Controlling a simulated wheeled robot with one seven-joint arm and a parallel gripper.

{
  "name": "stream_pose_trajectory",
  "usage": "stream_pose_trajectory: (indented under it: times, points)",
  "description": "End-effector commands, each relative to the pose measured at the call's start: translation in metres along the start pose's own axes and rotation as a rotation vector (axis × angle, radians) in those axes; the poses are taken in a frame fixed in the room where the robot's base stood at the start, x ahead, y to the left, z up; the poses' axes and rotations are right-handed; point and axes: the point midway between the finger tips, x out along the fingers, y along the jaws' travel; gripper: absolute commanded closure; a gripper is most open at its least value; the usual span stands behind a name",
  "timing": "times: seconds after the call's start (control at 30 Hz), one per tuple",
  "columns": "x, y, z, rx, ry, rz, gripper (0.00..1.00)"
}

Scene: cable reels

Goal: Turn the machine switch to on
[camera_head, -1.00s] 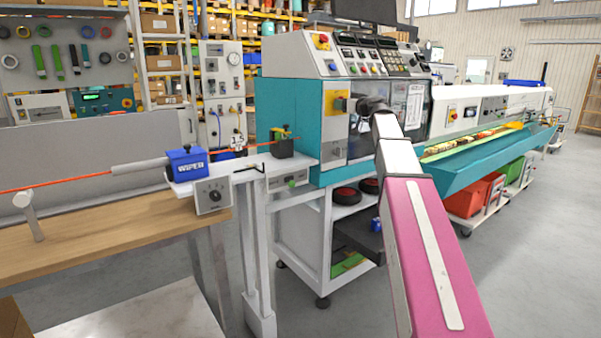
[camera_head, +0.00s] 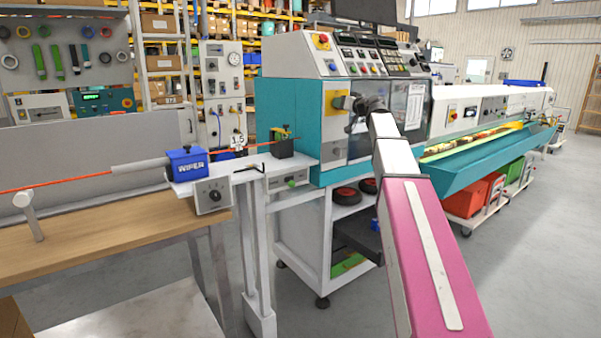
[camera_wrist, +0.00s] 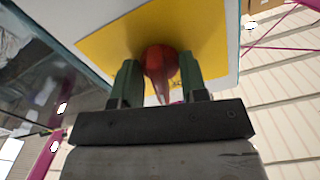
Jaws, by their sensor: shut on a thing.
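The machine switch shows in the wrist view as a red knob (camera_wrist: 160,62) on a yellow plate (camera_wrist: 112,44). My gripper (camera_wrist: 158,80) has its two dark green fingers on either side of the red knob and is shut on it. In the head view the yellow plate (camera_head: 331,97) sits on the teal and white front of the machine (camera_head: 287,104). My gripper (camera_head: 354,104) reaches it from the right, and the knob is hidden there. I cannot read any position marking by the knob.
A panel with several buttons and a red emergency button on yellow (camera_head: 321,41) is above the switch. A teal trough (camera_head: 490,160) extends right.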

Motion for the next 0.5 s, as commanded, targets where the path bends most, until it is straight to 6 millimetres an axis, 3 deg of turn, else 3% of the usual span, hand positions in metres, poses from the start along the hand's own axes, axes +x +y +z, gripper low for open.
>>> stream_pose_trajectory:
  times: [0.5]
  points:
    - [-0.0002, 0.0001, 0.0, 0.6, 0.0, 0.0, 0.74]
